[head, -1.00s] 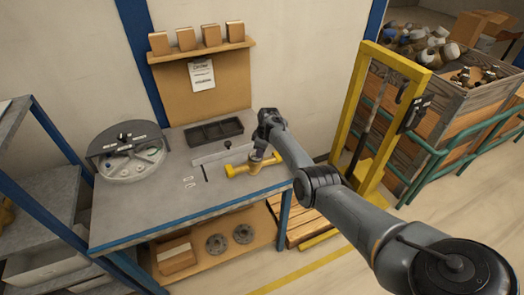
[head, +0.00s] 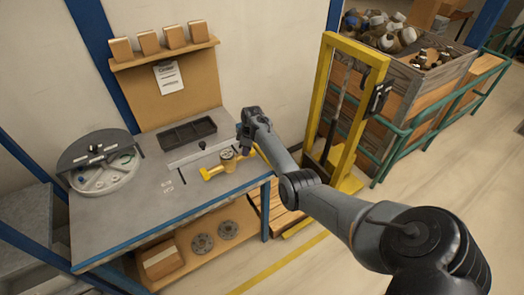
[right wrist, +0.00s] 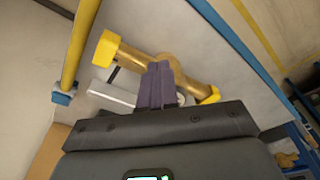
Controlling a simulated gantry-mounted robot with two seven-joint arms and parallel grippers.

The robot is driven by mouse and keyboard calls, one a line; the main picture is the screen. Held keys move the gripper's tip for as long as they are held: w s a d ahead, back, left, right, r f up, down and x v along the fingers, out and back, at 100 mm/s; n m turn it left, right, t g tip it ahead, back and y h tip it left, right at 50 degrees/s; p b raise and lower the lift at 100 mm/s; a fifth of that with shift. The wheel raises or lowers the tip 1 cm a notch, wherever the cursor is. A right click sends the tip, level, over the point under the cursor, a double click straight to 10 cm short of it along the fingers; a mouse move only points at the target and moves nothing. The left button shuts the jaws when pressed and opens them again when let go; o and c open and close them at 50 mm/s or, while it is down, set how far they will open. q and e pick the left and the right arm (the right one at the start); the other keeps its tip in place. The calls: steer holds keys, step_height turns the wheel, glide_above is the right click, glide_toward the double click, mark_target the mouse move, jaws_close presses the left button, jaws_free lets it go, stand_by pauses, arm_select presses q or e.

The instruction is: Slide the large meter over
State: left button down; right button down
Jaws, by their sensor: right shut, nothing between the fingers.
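The large meter (head: 216,168) is a brass-coloured pipe body with yellow ends and a round dial on top. It lies on the grey workbench (head: 130,215) near its right end. My right gripper (head: 244,150) is low beside the dial, over the right part of the meter. In the right wrist view the dark fingers (right wrist: 161,72) are together and empty, in front of the meter (right wrist: 130,58), hiding its middle. Whether they touch it I cannot tell. My left gripper is in neither view.
A pale straight strip (head: 190,157) lies behind the meter, with a black divided tray (head: 187,134) beyond it. A round grey fixture (head: 104,170) stands at the bench's left. A yellow frame (head: 352,120) stands right of the bench. The bench's front middle is clear.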

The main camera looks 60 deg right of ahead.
steer(key=s+d, duration=0.2)
steer(key=s, duration=0.5)
